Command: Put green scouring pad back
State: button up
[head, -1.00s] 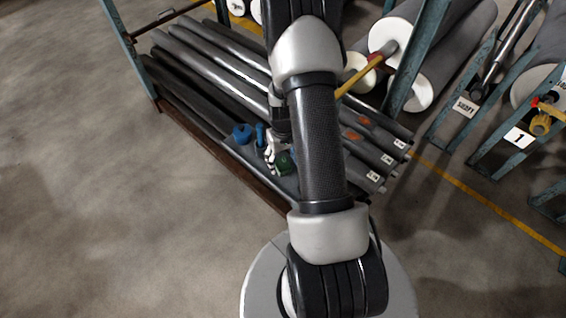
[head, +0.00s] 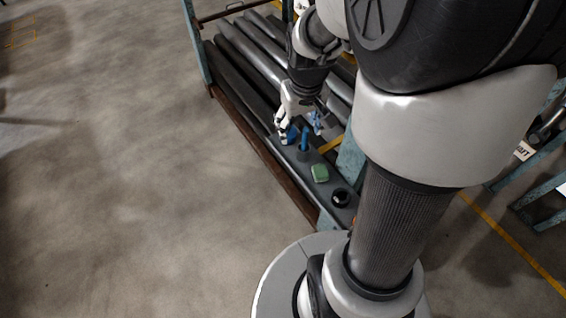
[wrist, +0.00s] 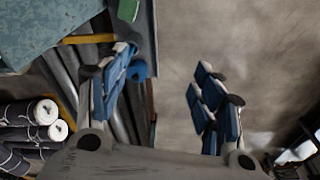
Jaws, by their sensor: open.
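The green scouring pad (head: 320,173) lies on a dark grey board (head: 313,187) along the front of the low rack, between a blue upright item and a black round item. It shows partly at the top edge of the wrist view (wrist: 128,10). My gripper (head: 301,130) is above the board, farther back than the pad and apart from it. Nothing is held.
Blue items (head: 304,139) stand on the board close to my gripper; a black round item (head: 340,197) sits nearer than the pad. Long grey rolls (head: 245,50) lie behind. A teal rack post (head: 196,45) rises at the left. The floor (head: 120,180) at left is clear.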

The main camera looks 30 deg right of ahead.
jog(key=s+a+r+n+t, duration=0.2)
jog(key=s+a+r+t, duration=0.1)
jog(key=s+a+r, duration=0.9)
jog(key=s+a, duration=0.1)
jog(key=s, duration=0.1)
jog(key=shift+s+a+y, duration=0.15)
jog(key=shift+s+y, duration=0.15)
jog(key=shift+s, duration=0.05)
